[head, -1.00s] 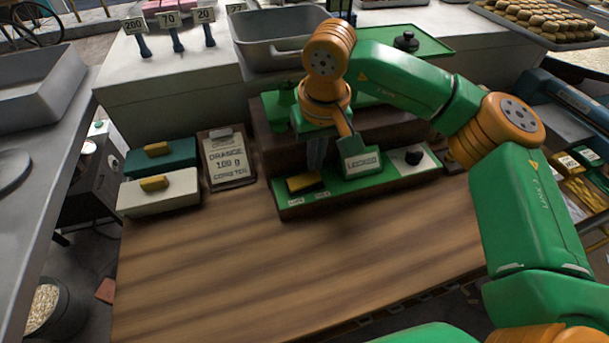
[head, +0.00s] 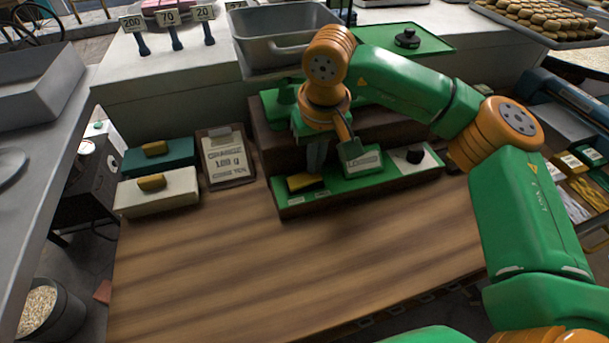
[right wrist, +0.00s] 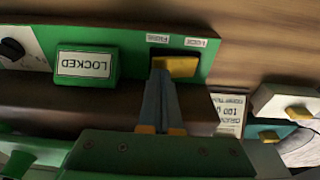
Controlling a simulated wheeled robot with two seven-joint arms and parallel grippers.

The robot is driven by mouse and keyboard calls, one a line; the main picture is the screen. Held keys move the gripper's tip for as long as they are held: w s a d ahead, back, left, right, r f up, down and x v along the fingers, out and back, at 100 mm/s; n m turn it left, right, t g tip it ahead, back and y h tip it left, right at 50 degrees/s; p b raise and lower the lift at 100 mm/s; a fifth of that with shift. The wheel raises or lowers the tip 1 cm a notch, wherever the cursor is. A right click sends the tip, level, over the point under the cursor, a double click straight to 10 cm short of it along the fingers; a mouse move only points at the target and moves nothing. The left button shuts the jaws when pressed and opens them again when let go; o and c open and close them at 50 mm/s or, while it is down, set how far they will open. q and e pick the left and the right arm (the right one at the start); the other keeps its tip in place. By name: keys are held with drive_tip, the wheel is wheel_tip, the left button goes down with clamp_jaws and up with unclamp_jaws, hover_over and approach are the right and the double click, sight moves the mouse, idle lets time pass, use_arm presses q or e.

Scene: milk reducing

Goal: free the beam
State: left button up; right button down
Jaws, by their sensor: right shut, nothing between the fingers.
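A low green-topped panel (head: 350,187) stands on the wooden counter with a stepped brown base behind it. A yellow sliding knob (head: 303,182) sits in a dark slot near its left end; the knob also shows in the right wrist view (right wrist: 178,67). Two small labels (right wrist: 178,41) lie beside the slot, upside down there. A green sign (right wrist: 84,63) reads LOCKED. My right gripper (right wrist: 160,72) is shut and empty, with its tips right at the knob's edge; whether they touch it I cannot tell. It comes down from above. My left gripper is not in view.
A black round dial (head: 414,156) is at the panel's right end. A clipboard (head: 226,158), a teal box (head: 158,155) and a white box (head: 157,191) with yellow blocks stand to the left. A grey tub (head: 283,36) is behind. The front counter is clear.

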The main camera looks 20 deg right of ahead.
drive_tip(key=shift+f+b, duration=0.35)
drive_tip(key=shift+f, duration=0.15)
wheel_tip(320, 180, up, 7)
drive_tip(key=p, duration=0.6)
drive_tip(key=shift+r, duration=0.15)
